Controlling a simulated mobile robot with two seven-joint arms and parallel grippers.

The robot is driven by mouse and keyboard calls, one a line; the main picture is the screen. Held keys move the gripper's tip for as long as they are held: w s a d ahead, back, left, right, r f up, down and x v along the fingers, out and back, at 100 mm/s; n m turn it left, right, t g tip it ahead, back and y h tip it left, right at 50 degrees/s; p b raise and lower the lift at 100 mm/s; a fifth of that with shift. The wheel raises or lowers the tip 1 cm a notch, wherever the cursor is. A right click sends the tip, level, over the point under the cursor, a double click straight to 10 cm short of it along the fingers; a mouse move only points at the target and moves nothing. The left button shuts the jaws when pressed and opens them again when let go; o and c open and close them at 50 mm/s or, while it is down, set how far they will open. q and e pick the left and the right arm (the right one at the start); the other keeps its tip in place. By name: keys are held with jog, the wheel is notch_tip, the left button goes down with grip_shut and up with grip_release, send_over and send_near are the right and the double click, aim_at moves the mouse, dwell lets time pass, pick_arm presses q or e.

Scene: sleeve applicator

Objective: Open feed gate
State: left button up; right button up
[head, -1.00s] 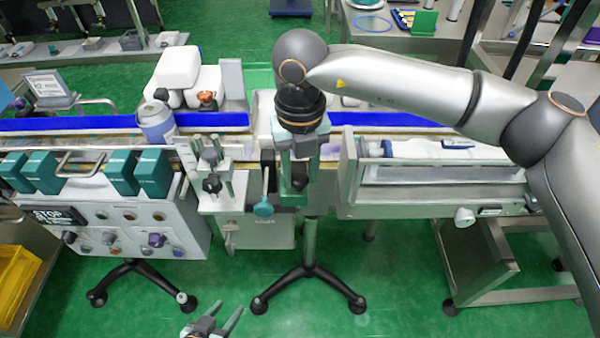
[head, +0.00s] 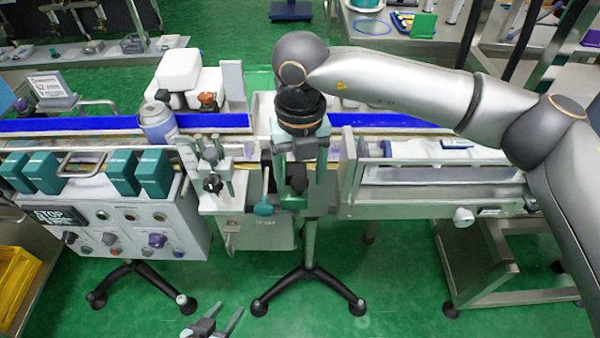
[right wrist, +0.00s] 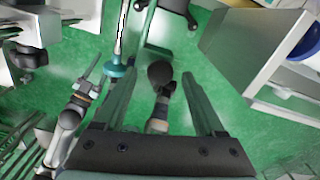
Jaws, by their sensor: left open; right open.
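My right gripper (head: 296,200) points down, open, in front of the conveyor at mid-picture. In the right wrist view, its fingers (right wrist: 160,78) stand on either side of a black knob (right wrist: 160,76) with a gap to each, so it is not gripped. A teal knob (head: 263,208) on a rod hangs just left of this gripper; it also shows outside the left finger in the right wrist view (right wrist: 118,71). I cannot tell which part is the feed gate. My left gripper (head: 228,324) is open and empty, low at the bottom edge.
A control box (head: 150,220) with several knobs stands left. A metal-framed unit (head: 430,205) stands close on the right. A black tripod foot (head: 308,272) stands below; the green floor in front is mostly free.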

notch_tip(320, 180, up, 12)
jog(key=shift+r, duration=0.2)
dwell(0.6)
